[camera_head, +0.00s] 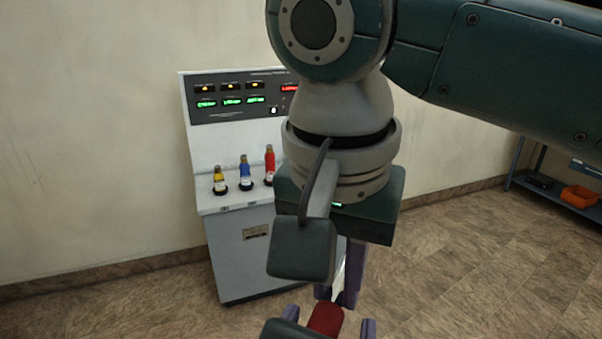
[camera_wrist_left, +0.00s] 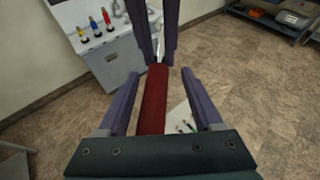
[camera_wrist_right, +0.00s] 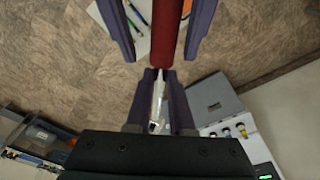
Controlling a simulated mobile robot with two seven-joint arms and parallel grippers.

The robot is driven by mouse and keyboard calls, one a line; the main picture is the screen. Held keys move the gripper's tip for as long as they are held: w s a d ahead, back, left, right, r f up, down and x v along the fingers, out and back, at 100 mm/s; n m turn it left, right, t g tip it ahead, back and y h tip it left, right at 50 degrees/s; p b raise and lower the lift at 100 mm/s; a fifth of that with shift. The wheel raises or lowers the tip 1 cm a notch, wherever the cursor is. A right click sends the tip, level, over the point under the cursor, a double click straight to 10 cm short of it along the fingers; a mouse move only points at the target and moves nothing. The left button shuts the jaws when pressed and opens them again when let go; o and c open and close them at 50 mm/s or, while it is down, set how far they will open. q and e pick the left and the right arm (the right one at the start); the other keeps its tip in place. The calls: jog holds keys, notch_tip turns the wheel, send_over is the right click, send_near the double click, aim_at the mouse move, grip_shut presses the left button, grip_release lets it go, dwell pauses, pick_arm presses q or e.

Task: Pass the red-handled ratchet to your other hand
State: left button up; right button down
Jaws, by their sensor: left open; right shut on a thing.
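The red-handled ratchet is in the air between my two grippers; its red handle shows low in the head view (camera_head: 325,319), in the left wrist view (camera_wrist_left: 153,100) and in the right wrist view (camera_wrist_right: 168,35). My right gripper (camera_wrist_right: 161,76) is shut on the ratchet's thin metal part, just beyond the handle. My left gripper (camera_wrist_left: 160,78) faces it from the opposite side. Its fingers are open, one on each side of the red handle, with gaps visible. In the head view, my right arm and wrist hide most of the right gripper and the ratchet's metal part.
A grey console (camera_head: 255,255) with lit displays stands against the wall, holding yellow (camera_head: 219,181), blue (camera_head: 245,173) and red (camera_head: 269,165) fittings. A shelf with an orange bin (camera_head: 579,196) is at right. A pale surface with pens (camera_wrist_right: 137,25) lies below the grippers.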

pick_arm(q)
jog(key=shift+w+f, duration=0.1)
jog(key=shift+w, duration=0.15)
jog(key=shift+d, duration=0.15)
grip_shut()
pick_arm(e)
jog(key=shift+a, duration=0.1)
dwell(0.5)
dwell(0.5)
jog(key=c, duration=0.7)
grip_release()
